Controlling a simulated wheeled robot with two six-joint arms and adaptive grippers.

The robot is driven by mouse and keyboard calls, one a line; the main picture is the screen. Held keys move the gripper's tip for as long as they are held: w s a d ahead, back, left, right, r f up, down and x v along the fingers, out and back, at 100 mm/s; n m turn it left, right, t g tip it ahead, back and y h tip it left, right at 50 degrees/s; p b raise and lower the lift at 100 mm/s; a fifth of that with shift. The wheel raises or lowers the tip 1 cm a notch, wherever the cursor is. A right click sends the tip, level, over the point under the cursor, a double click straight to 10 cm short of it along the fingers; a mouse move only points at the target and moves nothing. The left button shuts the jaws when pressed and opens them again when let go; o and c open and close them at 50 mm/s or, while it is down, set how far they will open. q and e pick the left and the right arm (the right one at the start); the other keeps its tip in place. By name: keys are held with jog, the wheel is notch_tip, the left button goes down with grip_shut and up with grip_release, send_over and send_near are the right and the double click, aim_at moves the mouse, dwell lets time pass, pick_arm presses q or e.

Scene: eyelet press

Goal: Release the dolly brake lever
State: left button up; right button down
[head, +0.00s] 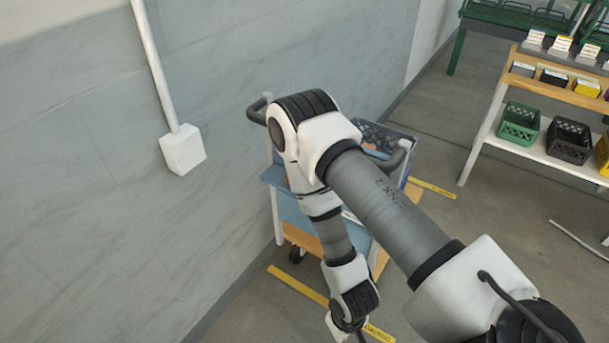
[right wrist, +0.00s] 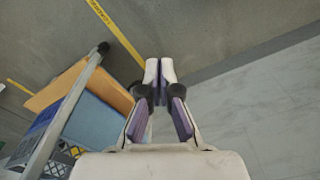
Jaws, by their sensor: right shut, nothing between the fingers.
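The dolly (head: 283,204) is a cart with blue shelves, a light wooden lower deck (head: 301,239) and grey handles, standing near the wall. My right arm crosses in front of it and hides much of it. A dark caster (head: 297,255) shows below its left end. The right wrist view shows the wooden deck (right wrist: 75,86) and blue shelf (right wrist: 95,122) to the left of my right gripper (right wrist: 159,68). That gripper is shut and empty, pointing down beside the dolly. I cannot make out the brake lever. My left gripper is not in view.
A grey wall (head: 90,170) runs along the left, with a white box (head: 183,150) and pipe on it. Yellow strips (head: 298,286) mark the floor. A rack with crates (head: 519,124) stands at the right. Open floor lies between rack and dolly.

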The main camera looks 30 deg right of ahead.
jog(key=w+d+r+m+t+h+b, duration=0.1)
jog(key=w+d+m+t+b, duration=0.3)
jog(key=w, duration=0.4)
jog(key=w+d+r+m+t+h+b, duration=0.2)
jog(key=w+m+t, duration=0.2)
jog(key=w+m, duration=0.35)
jog(key=w+d+r+m+t+h+b, duration=0.2)
jog(key=w+d+r+m+t+h, duration=0.15)
jog(key=r+m, duration=0.2)
jog(key=w+d+r+m+t+h+b, duration=0.25)
jog(key=r+m+t, duration=0.2)
jog(key=r, duration=0.25)
jog(key=shift+g+y, duration=0.5)
jog(key=b+x, duration=0.6)
jog(key=x, duration=0.1)
jog(key=b+x, duration=0.3)
jog(key=b, duration=0.1)
jog(key=shift+w+a+r, duration=0.2)
jog(key=shift+w+a, duration=0.05)
jog(key=shift+w, duration=0.2)
jog(key=w, duration=0.1)
jog(key=w+a, duration=0.1)
jog(key=w, duration=0.1)
jog(key=shift+w+a+f+b, duration=0.1)
jog(key=shift+a+f+b, duration=0.05)
jog(key=shift+a+b, duration=0.15)
jog(key=shift+w, duration=0.1)
